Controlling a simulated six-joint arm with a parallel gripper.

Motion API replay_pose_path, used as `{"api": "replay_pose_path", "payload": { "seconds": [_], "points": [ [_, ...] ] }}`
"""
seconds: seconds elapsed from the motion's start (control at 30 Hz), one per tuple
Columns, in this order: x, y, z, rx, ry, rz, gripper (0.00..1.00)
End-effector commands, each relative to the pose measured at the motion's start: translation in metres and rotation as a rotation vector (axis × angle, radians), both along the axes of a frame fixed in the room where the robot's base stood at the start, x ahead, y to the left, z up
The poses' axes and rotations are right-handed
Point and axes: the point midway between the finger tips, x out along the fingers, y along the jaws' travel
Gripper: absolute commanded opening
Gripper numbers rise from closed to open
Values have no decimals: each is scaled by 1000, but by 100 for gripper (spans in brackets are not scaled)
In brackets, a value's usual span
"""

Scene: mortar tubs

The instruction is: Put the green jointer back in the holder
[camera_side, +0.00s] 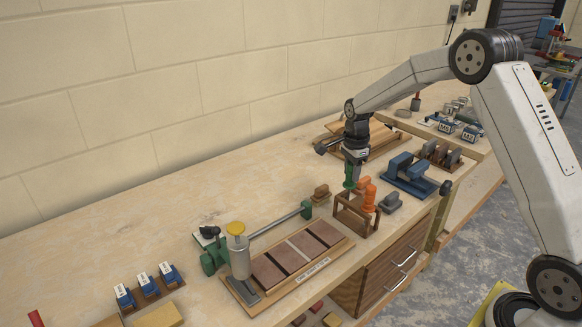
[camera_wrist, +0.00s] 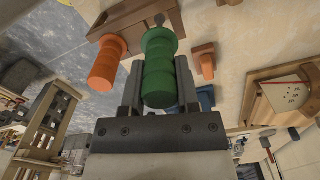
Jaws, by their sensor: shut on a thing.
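The green jointer (camera_side: 349,178) is upright between the fingers of my gripper (camera_side: 354,163), at the left rear of the wooden holder (camera_side: 344,219). In the wrist view my gripper (camera_wrist: 159,78) is shut on the green jointer's ribbed handle (camera_wrist: 160,52), with a finger on each side. An orange handle (camera_side: 369,197) stands up from the holder just right of the green one; it also shows in the wrist view (camera_wrist: 104,64). The holder's top (camera_wrist: 143,14) lies close beyond the green handle. The jointer's lower end is hidden, and I cannot tell whether it is seated in the holder.
A blue tool rack (camera_side: 408,176) and a grey block (camera_side: 390,203) stand right of the holder. A small brown block (camera_side: 321,192) is to its left. A tray of brick pieces (camera_side: 285,270) lies at the front left. The bench behind the holder's left is clear.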

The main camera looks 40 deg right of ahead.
Motion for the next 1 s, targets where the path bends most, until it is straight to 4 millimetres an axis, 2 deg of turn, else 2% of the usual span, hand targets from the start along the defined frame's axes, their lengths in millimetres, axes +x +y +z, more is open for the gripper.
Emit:
{"api": "replay_pose_path", "payload": {
  "seconds": [0.43, 1.0],
  "points": [
    [0, 0, -16, 0, 0, 0, 0],
    [0, 0, -19, 0, 1, 0, 0]
  ]
}}
